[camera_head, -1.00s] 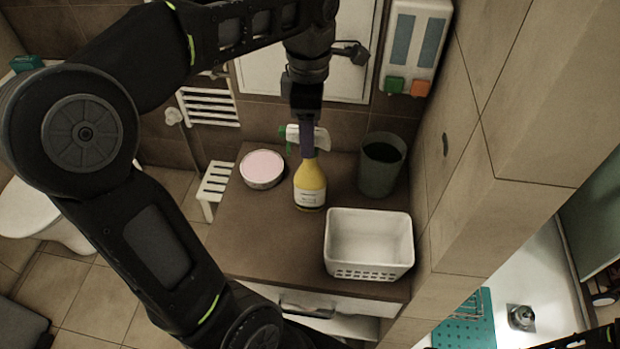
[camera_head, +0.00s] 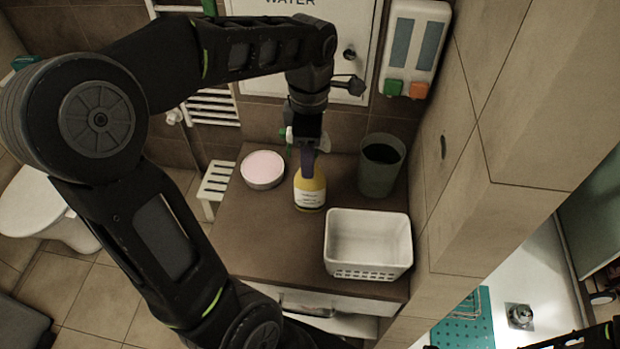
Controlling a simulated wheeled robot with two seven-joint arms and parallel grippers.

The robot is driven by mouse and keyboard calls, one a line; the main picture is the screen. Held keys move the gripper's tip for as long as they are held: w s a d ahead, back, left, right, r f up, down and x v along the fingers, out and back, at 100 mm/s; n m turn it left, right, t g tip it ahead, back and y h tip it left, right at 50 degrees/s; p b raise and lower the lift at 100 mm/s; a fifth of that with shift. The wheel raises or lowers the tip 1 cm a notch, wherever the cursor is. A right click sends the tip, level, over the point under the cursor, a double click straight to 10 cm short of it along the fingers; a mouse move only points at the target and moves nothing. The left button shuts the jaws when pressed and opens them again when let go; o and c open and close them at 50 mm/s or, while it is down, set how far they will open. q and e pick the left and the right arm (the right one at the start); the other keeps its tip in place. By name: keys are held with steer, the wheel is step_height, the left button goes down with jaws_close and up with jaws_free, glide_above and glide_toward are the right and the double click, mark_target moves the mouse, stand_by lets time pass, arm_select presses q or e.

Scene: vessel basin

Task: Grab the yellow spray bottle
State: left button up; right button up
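The yellow spray bottle (camera_head: 310,193) stands upright on the brown counter (camera_head: 270,225), with a white label on its front. Its white and green spray head is mostly hidden behind my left gripper (camera_head: 307,165). The gripper points down over the bottle's neck, with a dark finger in front of the yellow shoulder. I cannot tell whether the fingers are open or shut on it. My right gripper is not clearly visible; only a dark arm part shows at the lower right edge.
A white basket (camera_head: 367,270) stands to the bottle's right front, and a dark green bin (camera_head: 379,178) to its right. A round pink-topped tin (camera_head: 262,168) is close on its left. A tiled wall (camera_head: 470,180) bounds the counter on the right.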

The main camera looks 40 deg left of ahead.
arm_select(q)
steer(key=shift+c, duration=0.3)
jaws_close()
stand_by(1.1)
